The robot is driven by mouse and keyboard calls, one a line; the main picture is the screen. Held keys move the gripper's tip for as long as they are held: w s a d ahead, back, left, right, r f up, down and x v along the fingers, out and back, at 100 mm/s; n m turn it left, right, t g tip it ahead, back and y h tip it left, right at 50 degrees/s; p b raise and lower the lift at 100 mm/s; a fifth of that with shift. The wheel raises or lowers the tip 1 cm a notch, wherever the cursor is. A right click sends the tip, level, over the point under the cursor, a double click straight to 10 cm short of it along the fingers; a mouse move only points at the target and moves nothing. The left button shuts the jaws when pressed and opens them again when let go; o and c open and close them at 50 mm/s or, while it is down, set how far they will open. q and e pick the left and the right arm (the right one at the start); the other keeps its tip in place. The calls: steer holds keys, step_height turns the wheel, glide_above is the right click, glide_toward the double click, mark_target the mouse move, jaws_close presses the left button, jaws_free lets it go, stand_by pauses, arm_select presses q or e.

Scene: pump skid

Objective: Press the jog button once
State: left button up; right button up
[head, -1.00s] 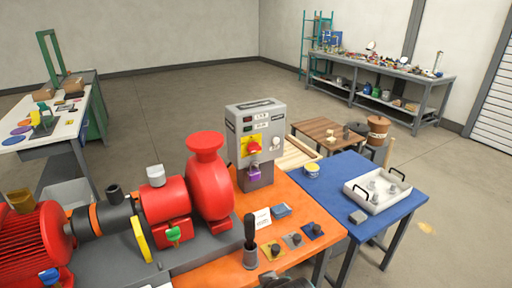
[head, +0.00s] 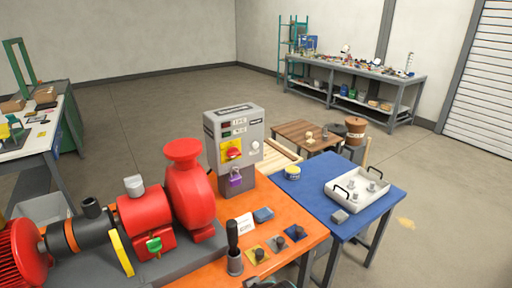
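The grey control box (head: 232,140) stands on the orange skid top, behind and right of the red pump. Its front carries small dark windows, a yellow plate with a red rotary switch (head: 234,153), and a pale round button (head: 255,146) on the right. This may be the jog button; its label is too small to read. A purple padlock (head: 236,180) hangs below the switch.
The red pump (head: 190,190) and motor (head: 20,255) fill the left of the orange skid (head: 195,275). A dark-handled tool (head: 234,240) stands upright in a holder in front of the box. The blue table (head: 325,205) at right bears a white tray (head: 340,201). Open floor lies beyond.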

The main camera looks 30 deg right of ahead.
jaws_close()
stand_by(1.2)
